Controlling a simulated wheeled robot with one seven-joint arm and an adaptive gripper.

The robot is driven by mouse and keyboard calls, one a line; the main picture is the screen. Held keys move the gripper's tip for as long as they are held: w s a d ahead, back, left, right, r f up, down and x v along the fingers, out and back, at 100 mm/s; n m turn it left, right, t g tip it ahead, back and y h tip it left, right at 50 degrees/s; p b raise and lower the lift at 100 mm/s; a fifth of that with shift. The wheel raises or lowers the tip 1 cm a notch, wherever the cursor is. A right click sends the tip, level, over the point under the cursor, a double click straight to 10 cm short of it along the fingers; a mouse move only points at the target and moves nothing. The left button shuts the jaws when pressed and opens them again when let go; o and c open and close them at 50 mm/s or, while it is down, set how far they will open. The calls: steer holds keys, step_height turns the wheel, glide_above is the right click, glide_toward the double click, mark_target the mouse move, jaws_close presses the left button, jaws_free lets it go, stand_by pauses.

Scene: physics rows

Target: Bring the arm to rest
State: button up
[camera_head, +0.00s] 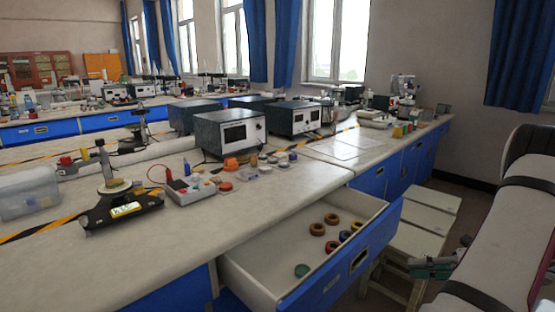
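A large pale arm link of mine with dark bands fills the right edge of the head view. What looks like part of my gripper (432,267), grey-green and dark, sticks out to the left from behind this link. It shows in front of a pale stool, to the right of an open drawer. Most of it is hidden by the link, so I cannot tell whether it is open or shut, and no held object shows.
The blue-fronted drawer (255,281) stands open from the pale bench (190,228), with several coloured rings inside. The slatted stool (424,207) stands right of it. Instruments, a scale (122,206) and small parts crowd the bench. Some dark floor shows behind the stool.

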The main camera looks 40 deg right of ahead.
steer(key=w+a+r+n+g+y, duration=0.3)
steer(key=w+a+r+n+g, duration=0.3)
steer(key=w+a+r+n, duration=0.6)
steer(key=w+a+r+n+g, duration=0.1)
steer(key=a+r+n+g, duration=0.1)
steer(key=a+n, duration=0.45)
steer(key=a+r+n+g, duration=0.2)
steer(key=a+n+g, duration=0.1)
steer(key=a, duration=0.7)
steer(key=s+a+r+n+g+h, duration=0.3)
steer(key=s+a+n+h, duration=0.15)
steer(key=a+n, duration=0.6)
steer(key=s+a+f+n+t+h, duration=0.2)
steer(key=s+a+n+h, duration=0.3)
steer(key=s+n, duration=0.65)
step_height(320, 180, up, 20)
steer(key=w+n+t+p, duration=0.1)
steer(key=n+t+p, duration=0.1)
steer(key=p, duration=1.5)
steer(key=shift+w+a+f+t+y+p, duration=0.2)
steer(key=shift+w+t+y+p, duration=0.2)
steer(key=shift+t, duration=0.2)
